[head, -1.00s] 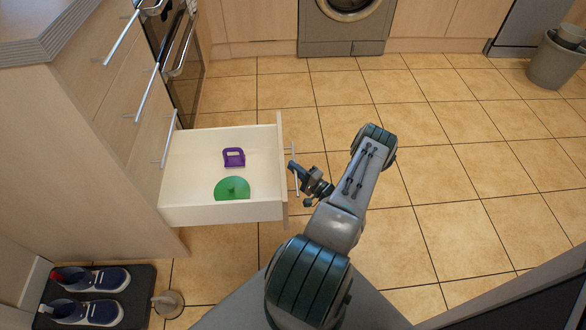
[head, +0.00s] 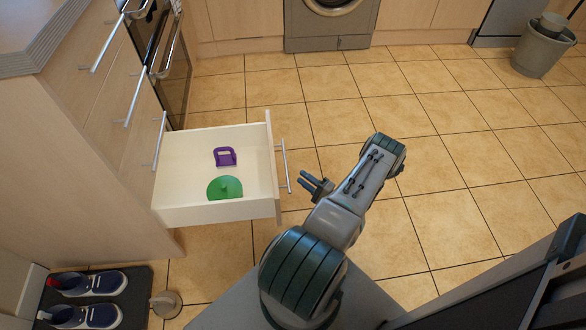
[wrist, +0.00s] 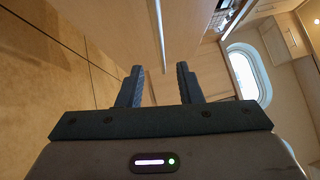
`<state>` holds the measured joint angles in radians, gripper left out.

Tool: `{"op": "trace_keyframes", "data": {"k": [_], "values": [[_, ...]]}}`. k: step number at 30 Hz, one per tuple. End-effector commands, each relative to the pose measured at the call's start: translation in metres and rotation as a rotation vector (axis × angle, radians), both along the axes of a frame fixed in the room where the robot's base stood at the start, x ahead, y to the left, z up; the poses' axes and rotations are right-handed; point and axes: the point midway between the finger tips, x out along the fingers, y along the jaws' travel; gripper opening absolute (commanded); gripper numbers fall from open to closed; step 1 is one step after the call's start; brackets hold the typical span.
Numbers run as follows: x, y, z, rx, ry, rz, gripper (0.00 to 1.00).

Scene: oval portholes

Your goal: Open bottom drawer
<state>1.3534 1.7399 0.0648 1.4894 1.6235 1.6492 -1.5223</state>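The bottom drawer (head: 215,212) stands pulled out from the wooden cabinet at the left in the head view. Inside it lie a purple handled object (head: 225,156) and a green round lid-like object (head: 224,188). Its bar handle (head: 284,166) is on the outer front face. My gripper (head: 305,180) is just right of the handle, apart from it in the head view. In the wrist view my gripper (wrist: 160,85) has its two fingers spread with nothing between them. A bar handle (wrist: 161,35) shows beyond the fingertips.
Several closed drawer handles (head: 134,96) are above at the left. Shoes (head: 88,284) on a dark mat and a doorstop-like object (head: 166,303) are at the lower left. A bin (head: 540,48) stands far right. The tiled floor is clear right of my arm.

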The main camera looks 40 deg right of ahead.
Motion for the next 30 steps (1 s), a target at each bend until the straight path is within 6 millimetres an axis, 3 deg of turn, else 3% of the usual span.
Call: {"op": "trace_keyframes", "data": {"k": [3, 9, 30], "values": [[-0.023, -0.004, -0.002, 0.000, 0.002, -0.004, 0.33], [-0.042, -0.007, -0.006, -0.001, -0.001, -0.002, 0.33], [-0.044, -0.007, -0.004, -0.001, 0.001, 0.004, 0.33]]}}
